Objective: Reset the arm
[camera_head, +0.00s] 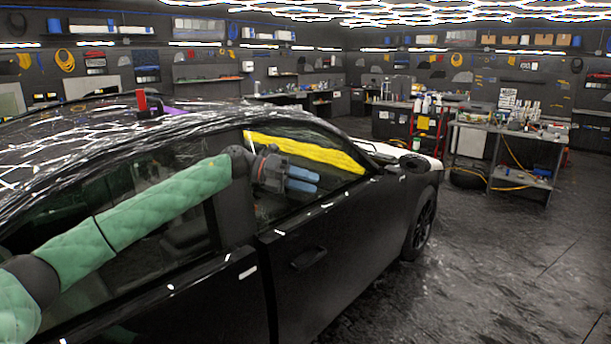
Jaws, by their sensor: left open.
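My left gripper (304,180) is in front of the front side window of a black car (330,270). Its two blue fingers point to the right and are apart, with nothing between them. My left arm, in a green quilted cover, comes in from the lower left and passes in front of the rear side window. A yellow sheet (310,151) shows along the upper part of the front side window, behind and above the gripper. I cannot tell whether the fingers touch the glass. My right gripper is not in view.
A red object (141,101) and a purple object (172,111) are on the car roof. A red cart (428,125) and a workbench (508,140) with bottles stand beyond the car. A yellow hose (512,157) hangs there. The dark floor at right (490,270) is clear.

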